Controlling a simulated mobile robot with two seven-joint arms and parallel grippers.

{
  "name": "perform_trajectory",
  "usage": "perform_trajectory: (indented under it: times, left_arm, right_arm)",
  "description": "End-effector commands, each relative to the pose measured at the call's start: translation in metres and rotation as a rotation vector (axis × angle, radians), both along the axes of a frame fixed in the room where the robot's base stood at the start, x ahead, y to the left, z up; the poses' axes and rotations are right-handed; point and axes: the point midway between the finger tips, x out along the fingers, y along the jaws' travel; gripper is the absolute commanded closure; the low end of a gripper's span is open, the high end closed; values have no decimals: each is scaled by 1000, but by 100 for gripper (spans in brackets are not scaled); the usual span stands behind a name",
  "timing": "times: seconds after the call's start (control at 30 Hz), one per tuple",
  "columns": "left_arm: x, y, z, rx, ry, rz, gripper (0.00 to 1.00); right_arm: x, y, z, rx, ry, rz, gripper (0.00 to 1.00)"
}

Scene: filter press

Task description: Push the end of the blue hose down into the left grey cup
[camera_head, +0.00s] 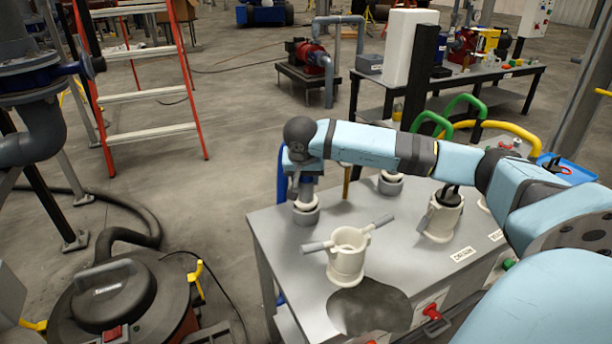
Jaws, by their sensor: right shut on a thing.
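The left grey cup (306,216) stands at the left end of the grey table (285,250), with a cream ring (305,202) at its mouth. My right gripper (304,184) points down directly above this cup and is shut on the end of the blue hose. The blue hose (282,178) shows as a strip just left of the gripper; the gripper hides its end. I cannot tell how deep the end sits in the cup. A second grey cup (390,187) stands farther back to the right. My left gripper is out of view.
A cream fitting with two side handles (346,262) stands in front of the cup, by a dark patch (368,310). Another cream fitting (439,222) stands to the right. Green hoses (429,117) and a yellow hose (505,126) arch behind. A ladder (150,97) stands at left.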

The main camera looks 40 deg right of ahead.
Motion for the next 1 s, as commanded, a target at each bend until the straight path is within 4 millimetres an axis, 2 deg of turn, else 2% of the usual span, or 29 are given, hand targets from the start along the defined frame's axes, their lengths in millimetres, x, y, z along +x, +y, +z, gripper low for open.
perform_trajectory:
  times: [0.03, 0.07, 0.17, 0.2, 0.57, 0.7, 0.77, 1.0]
  left_arm:
    - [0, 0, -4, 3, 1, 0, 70]
    - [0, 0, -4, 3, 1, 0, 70]
    - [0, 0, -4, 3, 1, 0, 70]
    - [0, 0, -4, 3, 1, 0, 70]
    - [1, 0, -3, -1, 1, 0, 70]
    - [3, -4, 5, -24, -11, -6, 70]
    - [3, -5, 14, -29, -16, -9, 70]
    - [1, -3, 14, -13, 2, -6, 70]
  right_arm:
    - [0, 0, -1, 0, -2, 0, 100]
    - [0, 0, -1, 0, -2, 0, 52]
    - [0, 0, -1, 0, -1, 0, 29]
    - [0, 0, -1, -1, -1, 0, 27]
    - [0, 0, -2, 1, 1, 0, 27]
    - [0, 0, -1, 0, 0, 0, 27]
    - [-2, 4, 14, 0, -5, 2, 27]
    - [-18, 22, 70, 0, -6, 2, 27]
